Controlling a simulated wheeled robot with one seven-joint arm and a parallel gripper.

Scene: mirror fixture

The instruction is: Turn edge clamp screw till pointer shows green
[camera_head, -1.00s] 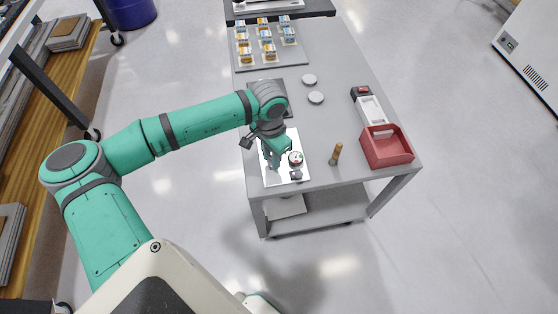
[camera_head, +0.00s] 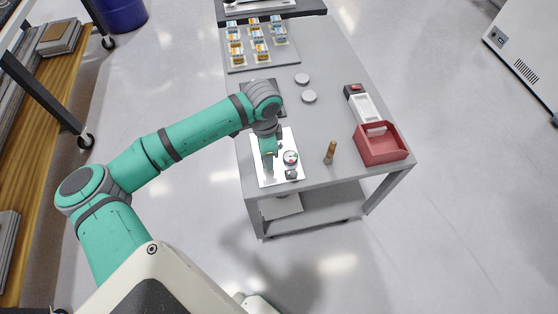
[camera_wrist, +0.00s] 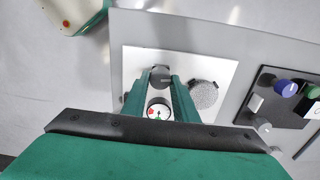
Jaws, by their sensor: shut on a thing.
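The light fixture plate (camera_head: 260,178) lies on the grey table; it also shows in the wrist view (camera_wrist: 133,62). A round dial (camera_head: 290,157) with red and green marks sits on it, partly between my fingers in the wrist view (camera_wrist: 158,112). Where its pointer stands is too small to tell. My gripper (camera_head: 268,163) points down left of the dial in the head view. In the wrist view my fingers (camera_wrist: 161,80) are shut on a dark round screw head (camera_wrist: 160,74) beside the dial. A grey knurled knob (camera_wrist: 204,95) stands just outside the right finger.
A brass-coloured upright pin (camera_head: 331,151) and a red bin (camera_head: 361,145) stand to the right. A dark panel with coloured knobs (camera_wrist: 286,88) lies beyond the plate. Two grey discs (camera_head: 309,97) lie farther back.

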